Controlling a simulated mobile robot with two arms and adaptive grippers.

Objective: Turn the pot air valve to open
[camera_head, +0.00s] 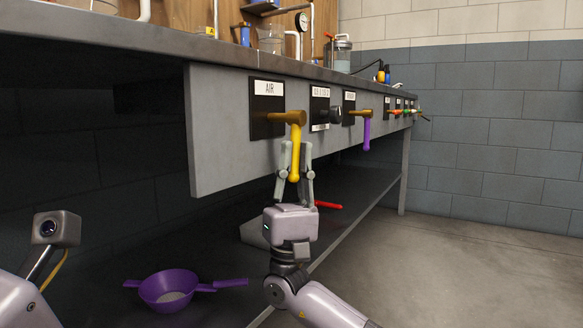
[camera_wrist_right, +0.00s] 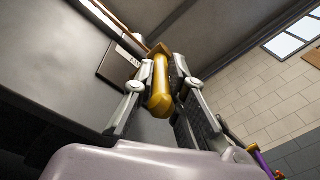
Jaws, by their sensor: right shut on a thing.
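The air valve has a yellow handle (camera_head: 295,150) under a white AIR label (camera_head: 268,88) on the bench's grey front panel. The handle hangs down from its brass-coloured pivot. My right gripper (camera_head: 295,165) comes from below and is shut on the handle's lower part, one finger on each side. In the right wrist view the yellow handle (camera_wrist_right: 160,85) is between the two fingers (camera_wrist_right: 160,95). The pot is not clearly identifiable in these views. The left gripper does not show; only part of my left arm is at the lower left.
To the right on the panel are a black knob (camera_head: 335,115), a purple-handled valve (camera_head: 367,133) and several small coloured valves. A purple strainer (camera_head: 168,287) and a red-handled thing (camera_head: 328,205) lie on the lower shelf. Glassware and a gauge (camera_head: 301,21) stand above. The floor at right is clear.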

